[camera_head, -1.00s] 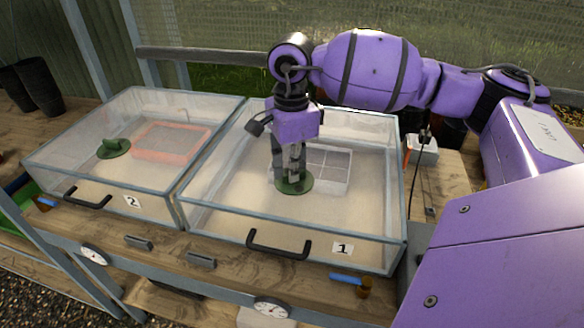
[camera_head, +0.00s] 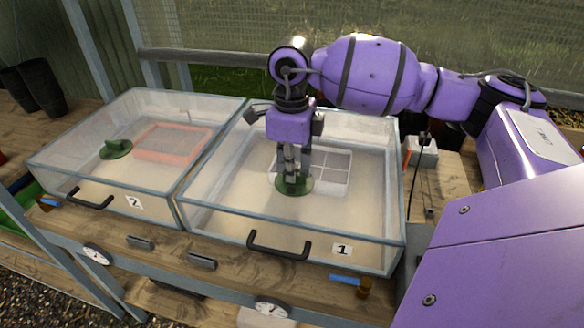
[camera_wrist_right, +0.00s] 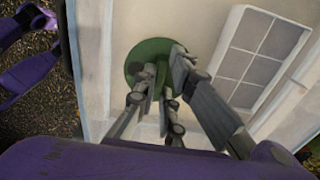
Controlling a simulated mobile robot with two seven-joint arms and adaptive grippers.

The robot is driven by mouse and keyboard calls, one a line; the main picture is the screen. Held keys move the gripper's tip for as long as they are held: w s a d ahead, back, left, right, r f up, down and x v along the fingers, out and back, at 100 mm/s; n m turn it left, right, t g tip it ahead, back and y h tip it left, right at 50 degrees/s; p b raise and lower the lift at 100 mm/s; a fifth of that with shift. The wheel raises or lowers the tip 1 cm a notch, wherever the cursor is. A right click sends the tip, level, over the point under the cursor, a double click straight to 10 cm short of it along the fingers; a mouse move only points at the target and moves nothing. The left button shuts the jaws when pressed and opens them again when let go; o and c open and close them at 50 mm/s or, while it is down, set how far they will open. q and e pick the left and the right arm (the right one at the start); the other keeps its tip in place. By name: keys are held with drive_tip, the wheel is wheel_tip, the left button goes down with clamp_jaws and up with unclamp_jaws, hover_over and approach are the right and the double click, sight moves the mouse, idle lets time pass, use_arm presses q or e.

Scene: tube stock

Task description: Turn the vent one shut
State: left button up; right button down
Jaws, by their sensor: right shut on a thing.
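The vent of case 1 is a green round disc (camera_head: 294,186) on the clear lid of the right-hand case (camera_head: 225,214), marked 1. My right gripper (camera_head: 291,180) points straight down over the disc and is shut on its raised green grip. In the right wrist view the fingers (camera_wrist_right: 164,92) hold that grip, and the green disc (camera_wrist_right: 143,52) shows around them; the fingers hide part of it. A matching green vent (camera_head: 115,149) sits on the left-hand case, marked 2, with its raised grip in plain view. My left gripper is not in view.
Black handles (camera_head: 279,246) stick out at the case fronts. A white divided tray (camera_head: 326,165) lies in case 1 and an orange tray (camera_head: 172,144) in case 2. Dials (camera_head: 272,307) and a blue-handled valve (camera_head: 350,281) are on the front edge. Black pots (camera_head: 40,86) stand far left.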

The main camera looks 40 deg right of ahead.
idle(0.4)
drive_tip(key=c, duration=1.8)
unclamp_jaws()
drive_tip(key=shift+c, duration=0.2)
wheel_tip(320, 180, up, 12)
